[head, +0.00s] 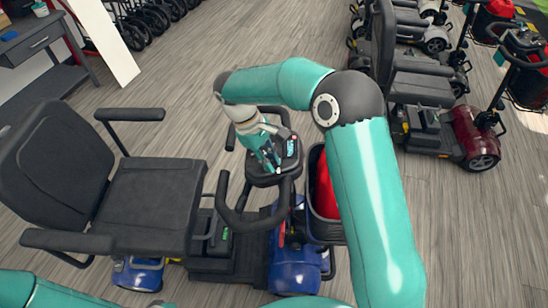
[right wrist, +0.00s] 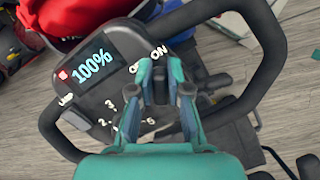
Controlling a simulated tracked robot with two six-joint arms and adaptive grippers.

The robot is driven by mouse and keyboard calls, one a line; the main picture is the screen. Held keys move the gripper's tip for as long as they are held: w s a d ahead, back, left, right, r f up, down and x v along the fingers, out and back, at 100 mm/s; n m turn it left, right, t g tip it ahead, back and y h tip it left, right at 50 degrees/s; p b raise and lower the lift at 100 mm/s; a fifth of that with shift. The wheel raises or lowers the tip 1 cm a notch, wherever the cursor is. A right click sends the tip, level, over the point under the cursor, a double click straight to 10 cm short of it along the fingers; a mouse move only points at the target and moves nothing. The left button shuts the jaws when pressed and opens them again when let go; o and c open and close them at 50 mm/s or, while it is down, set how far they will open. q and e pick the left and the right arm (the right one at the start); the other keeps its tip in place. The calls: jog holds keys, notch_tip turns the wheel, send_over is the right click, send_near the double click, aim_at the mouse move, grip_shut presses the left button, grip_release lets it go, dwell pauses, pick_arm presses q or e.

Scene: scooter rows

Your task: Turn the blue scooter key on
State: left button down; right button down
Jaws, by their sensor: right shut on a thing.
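The blue scooter (head: 285,265) stands in the middle of the head view, with its black seat to the left and its handlebar console (head: 290,150) at the top of the tiller. My right gripper (head: 270,158) reaches down onto the console. In the right wrist view, the right gripper (right wrist: 160,78) is shut on the key, just below the OFF and ON labels. The key itself is mostly hidden between the fingers. The console screen (right wrist: 92,64) is lit and reads 100%. My left gripper is out of view; only part of its arm shows at the lower left.
The handlebar loop (right wrist: 262,40) surrounds the console. A dark basket with a red item (head: 325,190) sits in front of the tiller. A dark red scooter (head: 470,135) and others stand at the right. A grey desk (head: 38,45) is at the upper left. Open floor lies between.

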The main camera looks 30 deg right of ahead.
jog(key=shift+w+r, duration=0.15)
jog(key=shift+w, duration=0.05)
jog(key=c, duration=1.1)
grip_release()
jog(key=shift+s, duration=0.1)
jog(key=v, duration=1.1)
jog(key=shift+a+r, duration=0.2)
jog(key=shift+r, duration=0.15)
